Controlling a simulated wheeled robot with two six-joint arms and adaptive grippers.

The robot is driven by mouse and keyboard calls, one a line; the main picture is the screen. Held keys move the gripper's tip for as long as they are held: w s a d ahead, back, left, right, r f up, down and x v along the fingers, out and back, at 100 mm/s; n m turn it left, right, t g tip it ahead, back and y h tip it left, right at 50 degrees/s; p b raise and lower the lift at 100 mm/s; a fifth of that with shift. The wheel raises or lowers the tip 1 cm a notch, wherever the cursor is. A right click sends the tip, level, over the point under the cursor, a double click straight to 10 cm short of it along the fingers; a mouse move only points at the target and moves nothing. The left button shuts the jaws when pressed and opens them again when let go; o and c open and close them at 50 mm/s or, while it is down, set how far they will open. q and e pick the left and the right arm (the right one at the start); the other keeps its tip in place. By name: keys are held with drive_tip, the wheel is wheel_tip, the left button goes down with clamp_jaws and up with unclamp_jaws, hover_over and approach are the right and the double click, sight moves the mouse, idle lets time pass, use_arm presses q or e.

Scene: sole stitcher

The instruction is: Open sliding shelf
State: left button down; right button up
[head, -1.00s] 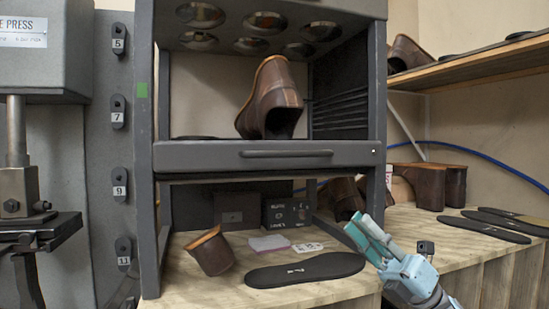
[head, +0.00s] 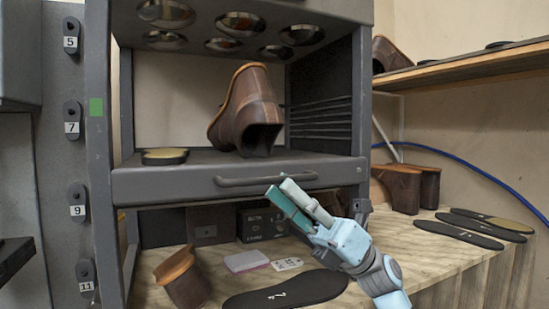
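The sliding shelf (head: 150,186) is a grey tray between the posts of a dark metal rack. Its front shows close to the front posts. A bar handle (head: 240,182) runs along the middle of its front. A brown shoe (head: 232,122) stands on the shelf, and a sole piece (head: 165,156) lies at its left. My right gripper (head: 279,188) is just in front of the shelf's front, its fingertips overlapping the right part of the handle in the picture. Whether they touch it is unclear. The fingers lie close together in this view, and any gap is hard to judge. My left gripper is out of view.
Below the shelf, the wooden bench holds a brown shoe part (head: 183,280), a pink-white block (head: 246,261), dark boxes (head: 262,222) and a black sole (head: 285,291). More soles (head: 458,235) lie at right. Round lamps (head: 240,24) hang above the shoe.

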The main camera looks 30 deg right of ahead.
sight(276, 180)
drive_tip(key=p+x, duration=0.1)
drive_tip(key=x, duration=0.2)
drive_tip(key=shift+a+r, duration=0.2)
clamp_jaws()
